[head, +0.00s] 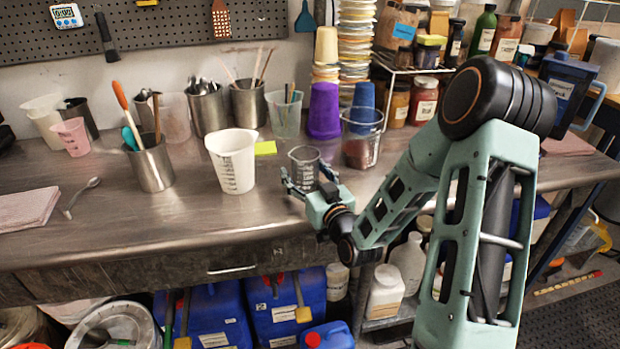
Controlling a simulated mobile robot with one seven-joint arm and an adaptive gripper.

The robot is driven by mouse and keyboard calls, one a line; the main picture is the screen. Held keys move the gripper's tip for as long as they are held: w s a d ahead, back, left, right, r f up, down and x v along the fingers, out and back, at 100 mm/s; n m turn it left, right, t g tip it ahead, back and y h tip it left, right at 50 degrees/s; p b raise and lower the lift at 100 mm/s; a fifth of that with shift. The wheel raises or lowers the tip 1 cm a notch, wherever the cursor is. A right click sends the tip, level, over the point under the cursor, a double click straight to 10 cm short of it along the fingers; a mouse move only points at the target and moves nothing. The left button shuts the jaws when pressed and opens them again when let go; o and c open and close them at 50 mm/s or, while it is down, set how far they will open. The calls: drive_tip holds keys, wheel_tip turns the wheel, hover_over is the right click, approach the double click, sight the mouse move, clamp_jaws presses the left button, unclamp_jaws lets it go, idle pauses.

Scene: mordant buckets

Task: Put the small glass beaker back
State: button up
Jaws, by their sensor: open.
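The small glass beaker (304,163) stands upright on the steel worktop (190,215), to the right of a white measuring jug (232,160). It is clear, with markings that are too small to read. My gripper (307,188) is low over the worktop at the beaker, with its fingers open to either side of the beaker's lower part. I cannot tell whether a finger touches the glass. My arm reaches in from the right, and my gripper hides part of the beaker's base.
A larger glass beaker (362,138) stands behind and right of the small one. Steel utensil pots (151,166) and cups line the back. A spoon (80,197) and a cloth (27,209) lie left. The front middle worktop is clear.

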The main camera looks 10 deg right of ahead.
sight(310, 178)
drive_tip(key=shift+r+p, duration=0.15)
drive_tip(key=shift+p, duration=0.15)
drive_tip(key=s, duration=0.2)
drive_tip(key=s+d, duration=0.1)
drive_tip(key=s, duration=0.5)
drive_tip(key=shift+s+d, duration=0.1)
drive_tip(key=shift+d, duration=0.2)
drive_tip(key=shift+s+r+p, duration=0.1)
drive_tip(key=shift+r+p, duration=0.05)
drive_tip(key=shift+p, duration=0.55)
drive_tip(key=s+p, duration=0.1)
drive_tip(key=p, duration=0.2)
drive_tip(key=shift+d, duration=0.15)
drive_tip(key=shift+s+d+f+p, duration=0.1)
drive_tip(key=shift+s+f+p, duration=0.35)
drive_tip(key=shift+p, duration=0.65)
drive_tip(key=shift+s+r, duration=0.15)
